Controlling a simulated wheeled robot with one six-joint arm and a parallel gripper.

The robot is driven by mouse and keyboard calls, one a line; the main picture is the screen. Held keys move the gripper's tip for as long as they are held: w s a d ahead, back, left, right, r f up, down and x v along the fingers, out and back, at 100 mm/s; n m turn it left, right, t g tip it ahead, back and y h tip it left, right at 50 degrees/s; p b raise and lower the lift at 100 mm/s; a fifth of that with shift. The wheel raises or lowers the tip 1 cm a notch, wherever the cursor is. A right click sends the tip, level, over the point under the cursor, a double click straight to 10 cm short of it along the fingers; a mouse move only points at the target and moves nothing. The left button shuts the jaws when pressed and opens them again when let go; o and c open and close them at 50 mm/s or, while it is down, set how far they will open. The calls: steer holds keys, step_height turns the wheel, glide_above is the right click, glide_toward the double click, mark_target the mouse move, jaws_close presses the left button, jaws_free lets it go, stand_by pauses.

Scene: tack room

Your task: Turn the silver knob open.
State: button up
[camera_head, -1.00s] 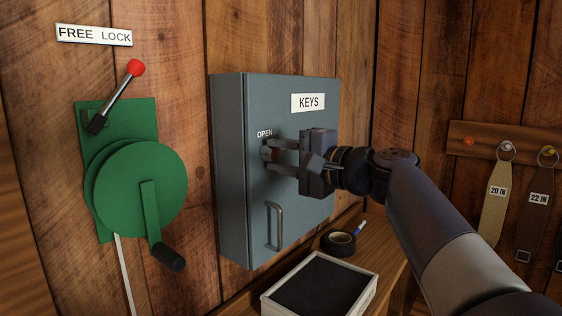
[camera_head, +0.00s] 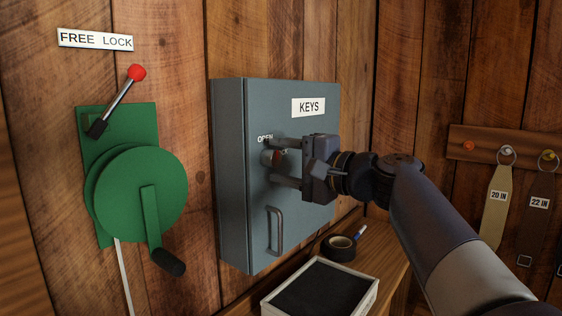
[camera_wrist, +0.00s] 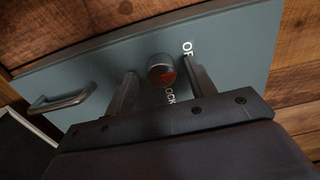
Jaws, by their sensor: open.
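The silver knob (camera_head: 267,158) is on the upper front of the grey-blue key cabinet (camera_head: 232,205), just below the word OPEN. It also shows in the wrist view (camera_wrist: 158,66) as a round knob with a red mark on its lower right. There the mark faces the partly hidden word ending in OCK; its exact angle is hard to tell. My gripper (camera_head: 271,161) is open, with one finger above and one below the knob. In the wrist view, gaps show between the knob and both fingers.
The cabinet's bar handle (camera_head: 274,230) is below the knob. A green winch (camera_head: 135,190) with a red-tipped lever is on the wall at left. A dark-lined tray (camera_head: 320,290) and black tape roll (camera_head: 338,247) are on the shelf below. Straps (camera_head: 497,205) hang at right.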

steer(key=v, duration=1)
steer(key=shift+s, duration=0.1)
steer(key=x, duration=1)
steer(key=shift+w+a, duration=0.3)
steer(key=shift+d, duration=0.1)
steer(key=shift+s, duration=0.1)
